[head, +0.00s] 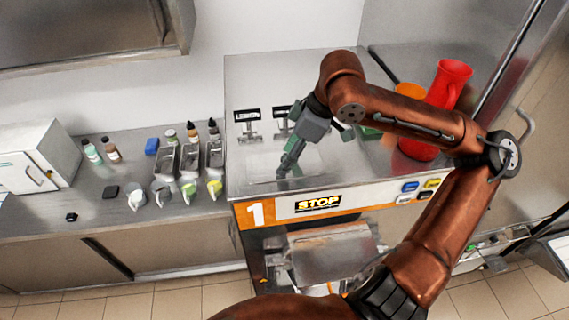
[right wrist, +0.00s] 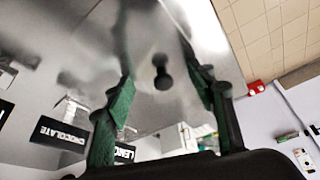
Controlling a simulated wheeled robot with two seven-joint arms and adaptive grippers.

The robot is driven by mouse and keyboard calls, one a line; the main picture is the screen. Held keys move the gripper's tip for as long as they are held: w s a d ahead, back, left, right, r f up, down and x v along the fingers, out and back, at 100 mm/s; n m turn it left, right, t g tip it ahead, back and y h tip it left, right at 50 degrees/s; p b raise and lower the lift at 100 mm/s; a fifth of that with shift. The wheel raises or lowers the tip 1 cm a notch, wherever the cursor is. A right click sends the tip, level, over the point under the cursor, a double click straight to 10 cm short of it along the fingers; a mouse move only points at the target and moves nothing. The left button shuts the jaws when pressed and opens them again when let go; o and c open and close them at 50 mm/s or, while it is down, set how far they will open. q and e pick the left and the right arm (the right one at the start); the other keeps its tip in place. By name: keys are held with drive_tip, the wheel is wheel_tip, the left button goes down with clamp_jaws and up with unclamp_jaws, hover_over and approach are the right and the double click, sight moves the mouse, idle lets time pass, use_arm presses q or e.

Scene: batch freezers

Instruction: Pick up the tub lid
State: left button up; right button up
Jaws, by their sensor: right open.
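The tub lid appears in the right wrist view as a shiny grey surface with a small black knob (right wrist: 162,72). The knob lies between the two fingers of my right gripper (right wrist: 150,45), apart from both. In the head view my right gripper (head: 315,155) points down over the front of the steel machine top, its fingers spread and empty. A thin pale edge, perhaps the lid's (head: 300,180), shows below the fingers; the gripper hides the knob there. My left gripper is not in view.
Lemon (head: 247,117) and chocolate (right wrist: 62,136) signs stand close to the gripper. A red jug (head: 447,84) and an orange container (head: 410,91) stand right, behind my forearm. Metal pans (head: 190,157), scoops and bottles line the left counter (head: 50,210).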

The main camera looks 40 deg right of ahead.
drive_tip(key=shift+s, duration=0.15)
drive_tip(key=c, duration=0.5)
drive_tip(key=shift+f, duration=0.1)
clamp_jaws()
